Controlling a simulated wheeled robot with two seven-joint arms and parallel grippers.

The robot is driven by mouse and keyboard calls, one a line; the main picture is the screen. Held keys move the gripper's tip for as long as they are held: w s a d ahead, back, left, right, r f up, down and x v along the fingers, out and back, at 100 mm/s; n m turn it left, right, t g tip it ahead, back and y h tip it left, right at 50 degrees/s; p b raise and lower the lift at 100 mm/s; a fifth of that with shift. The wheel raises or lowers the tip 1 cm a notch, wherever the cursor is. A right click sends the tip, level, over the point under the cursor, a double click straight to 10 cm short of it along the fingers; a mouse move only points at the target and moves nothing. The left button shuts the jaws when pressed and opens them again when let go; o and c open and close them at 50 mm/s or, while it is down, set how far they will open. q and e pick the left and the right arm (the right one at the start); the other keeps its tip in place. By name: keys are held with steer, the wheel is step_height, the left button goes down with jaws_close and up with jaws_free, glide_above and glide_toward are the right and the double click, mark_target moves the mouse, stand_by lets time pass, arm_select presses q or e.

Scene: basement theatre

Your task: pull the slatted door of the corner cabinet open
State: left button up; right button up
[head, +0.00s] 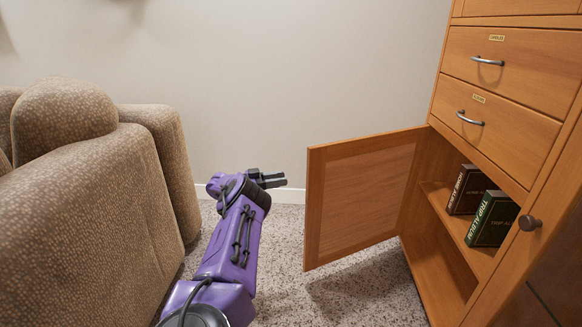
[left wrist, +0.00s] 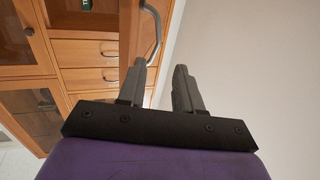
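The corner cabinet (head: 443,258) stands at the right. Its low wooden door (head: 360,195) is swung well out to the left, with its inner face toward the head camera; no slats show on this face. My left gripper (head: 278,180) is left of the door's free edge, with a gap between them in the head view. In the left wrist view its two fingers (left wrist: 163,72) are apart with nothing between them. A curved metal handle (left wrist: 154,30) shows just past the fingertips; whether a finger touches it cannot be told. My right gripper is not in view.
A brown patterned armchair (head: 90,200) stands close at the left of my arm. Drawers with metal handles (head: 487,61) are above. Carpet (head: 350,290) is free below the door.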

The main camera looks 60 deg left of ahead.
arm_select(q)
steer(key=shift+s, duration=0.2)
steer(key=c, duration=0.4)
steer(key=f+n+y, duration=0.1)
steer(key=f+y, duration=0.1)
steer(key=w+d+f+n+t+y, duration=0.1)
steer(key=f+n+y, duration=0.1)
steer(key=f+y, duration=0.1)
steer(key=w+d+f+n+y, duration=0.1)
steer(key=f+n+y, duration=0.1)
steer(key=shift+w+d+f, duration=0.1)
steer(key=shift+w+f, duration=0.15)
steer(key=shift+f, duration=0.05)
jaws_close()
steer(key=d+f+n+g+y, duration=0.3)
steer(key=d+f+n+y, duration=0.2)
steer(key=f, duration=0.3)
steer(key=n+g+y+p, duration=1.05)
steer(key=n+g, duration=0.35)
steer(key=n, duration=1.4)
glide_toward(330, 154)
steer(key=shift+y, duration=0.25)
steer(key=a+b, duration=0.1)
steer(key=a, duration=0.1)
steer(key=a+b, duration=0.3)
steer(key=a, duration=0.1)
steer(key=shift+w+f, duration=0.1)
steer(key=shift+f, duration=0.2)
steer(key=shift+a+r, duration=0.2)
steer(key=shift+a, duration=0.25)
